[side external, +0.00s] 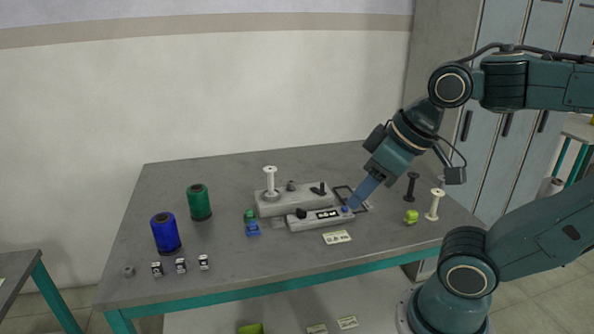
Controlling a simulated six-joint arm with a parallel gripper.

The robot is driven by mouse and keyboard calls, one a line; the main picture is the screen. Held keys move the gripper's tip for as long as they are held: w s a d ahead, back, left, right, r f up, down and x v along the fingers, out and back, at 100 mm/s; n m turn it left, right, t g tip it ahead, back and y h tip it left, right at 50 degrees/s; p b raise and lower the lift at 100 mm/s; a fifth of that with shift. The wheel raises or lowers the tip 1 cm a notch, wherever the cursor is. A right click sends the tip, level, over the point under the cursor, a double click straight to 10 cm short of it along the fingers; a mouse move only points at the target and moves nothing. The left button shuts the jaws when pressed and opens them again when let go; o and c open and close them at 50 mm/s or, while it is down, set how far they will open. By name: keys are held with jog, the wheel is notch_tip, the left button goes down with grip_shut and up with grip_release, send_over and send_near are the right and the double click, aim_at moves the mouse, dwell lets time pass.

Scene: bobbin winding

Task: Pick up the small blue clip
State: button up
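A small blue piece (252,229), which looks like the blue clip, lies on the table left of the grey winder, just in front of a small green piece (249,215). It is too small to make out its shape. My gripper (357,201) points down and left over the right end of the winder's front unit (318,220), well to the right of the blue piece. A small blue spot (346,210) shows by its tip, perhaps a button. The fingers are seen edge-on, so their opening is unclear.
A blue thread spool (165,233) and a green one (199,202) stand at left, behind several small bobbins (181,265). A white bobbin (270,182) stands on the winder. Dark (411,187) and white (434,204) spools and a lime-green piece (411,217) are at right.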

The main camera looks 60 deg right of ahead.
jog(key=m+g+y, duration=0.2)
jog(key=m+y, duration=0.1)
jog(key=m, duration=2.4)
send_over(253, 227)
jog(key=s+d, duration=0.1)
jog(key=d, duration=0.1)
jog(key=shift+d+f, duration=0.2)
jog(key=shift+f, duration=12.1)
jog(key=shift+f, duration=0.1)
